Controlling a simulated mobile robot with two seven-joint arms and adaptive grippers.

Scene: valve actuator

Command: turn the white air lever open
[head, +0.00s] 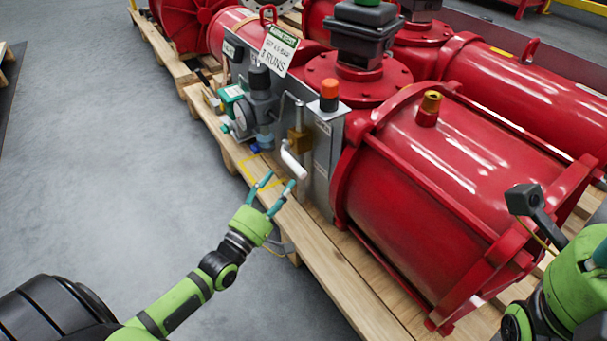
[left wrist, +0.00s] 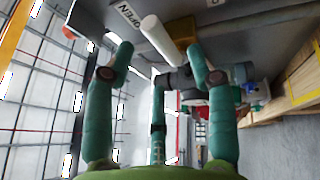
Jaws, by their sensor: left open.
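The white air lever (head: 293,164) slants down from a brass valve block (head: 299,142) on the grey panel of the actuator. In the left wrist view the white lever (left wrist: 160,38) shows ahead, between and beyond my fingertips, with the brass block (left wrist: 183,30) behind it and an "OPEN" label (left wrist: 128,14) beside it. My left gripper (head: 278,186) is open and empty, just below and in front of the lever; its teal fingers also show in the left wrist view (left wrist: 160,58). They look apart from the lever. My right arm is at the right edge; its fingertips cannot be made out.
A gauge and regulator (head: 250,110) sit left of the lever, and an orange-topped black button (head: 329,95) above right. The grey floor (head: 110,160) at left is clear.

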